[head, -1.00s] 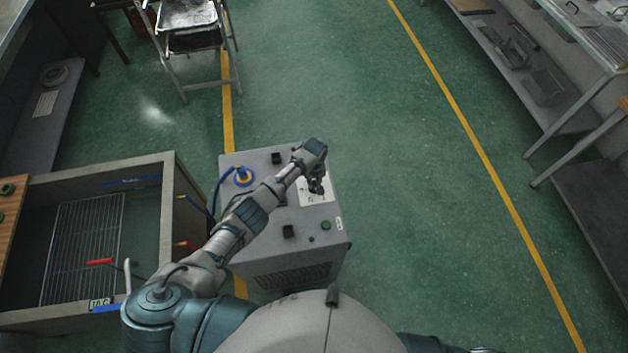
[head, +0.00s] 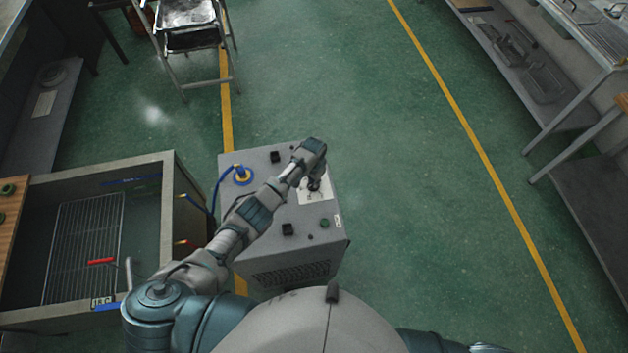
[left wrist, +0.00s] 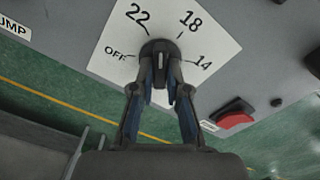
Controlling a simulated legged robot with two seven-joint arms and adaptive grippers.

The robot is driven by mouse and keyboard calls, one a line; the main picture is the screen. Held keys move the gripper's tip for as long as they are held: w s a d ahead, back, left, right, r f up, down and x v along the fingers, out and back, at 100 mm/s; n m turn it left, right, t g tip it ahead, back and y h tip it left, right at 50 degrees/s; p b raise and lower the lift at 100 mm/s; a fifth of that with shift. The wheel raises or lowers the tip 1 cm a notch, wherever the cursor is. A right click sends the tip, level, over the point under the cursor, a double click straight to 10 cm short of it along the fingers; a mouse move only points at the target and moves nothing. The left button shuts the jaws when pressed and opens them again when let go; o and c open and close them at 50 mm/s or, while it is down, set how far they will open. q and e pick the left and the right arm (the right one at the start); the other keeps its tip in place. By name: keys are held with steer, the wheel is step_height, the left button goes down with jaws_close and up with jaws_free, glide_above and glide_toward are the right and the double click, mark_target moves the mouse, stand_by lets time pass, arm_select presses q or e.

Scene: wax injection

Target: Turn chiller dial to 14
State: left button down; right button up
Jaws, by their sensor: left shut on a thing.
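The chiller (head: 262,262) is a grey box standing on the floor in front of me, with a white dial plate (head: 323,196) on its top. In the left wrist view the plate (left wrist: 108,62) is marked OFF, 22, 18 and 14. The black dial (left wrist: 157,48) sits in the middle of these marks. My left gripper (head: 314,184) reaches down over the plate. In the left wrist view its fingers (left wrist: 161,82) are shut on the dial. A short pale mark shows on the dial, but I cannot tell which number it points to. My right gripper is not in view.
A red switch (left wrist: 233,121) and a PUMP label (left wrist: 14,27) lie near the plate. A blue hose fitting (head: 243,175) and black knobs (head: 288,229) are on the chiller top. An open tank (head: 168,215) stands to the left. The floor to the right is clear.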

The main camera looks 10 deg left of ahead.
arm_select(q)
steer(key=m, duration=0.5)
steer(key=shift+s+f+m, duration=0.25)
steer(key=shift+s+m, duration=0.05)
steer(key=m, duration=0.4)
steer(key=shift+a, duration=0.15)
steer(key=m+b, duration=0.1)
steer(key=m, duration=0.5)
steer(key=shift+w+r+m, duration=0.1)
steer(key=shift+r+m, duration=0.05)
steer(key=shift+m, duration=0.15)
steer(key=shift+w+a+r+m, duration=0.1)
steer(key=shift+m, duration=1)
steer(key=shift+w+r, duration=0.1)
steer(key=shift+r, duration=0.05)
steer(key=c, duration=1.3)
jaws_free()
steer(key=shift+o, duration=0.7)
